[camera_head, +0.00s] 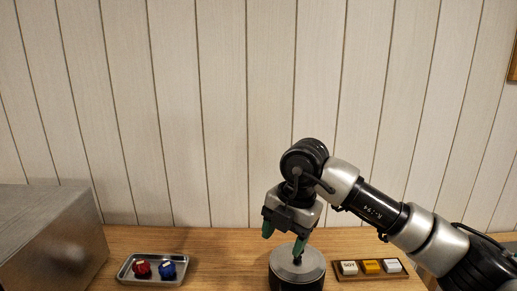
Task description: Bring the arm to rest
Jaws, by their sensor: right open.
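My right gripper (283,240) hangs over the middle of the table, coming in from the right on its silver and black arm. Its green-tipped fingers are apart and point down. It is just above and slightly left of a round dark pot with a silver lid (309,264), which has a dark knob near one fingertip. I cannot tell whether the fingertip touches the knob. Nothing shows held between the fingers. My left gripper is not in view.
A metal tray (125,277) with a red object (141,270) and a blue object (167,270) sits to the left. A grey metal box (55,245) fills the left edge. A wooden holder (372,276) with white and yellow blocks stands at right. A panelled wall closes the back.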

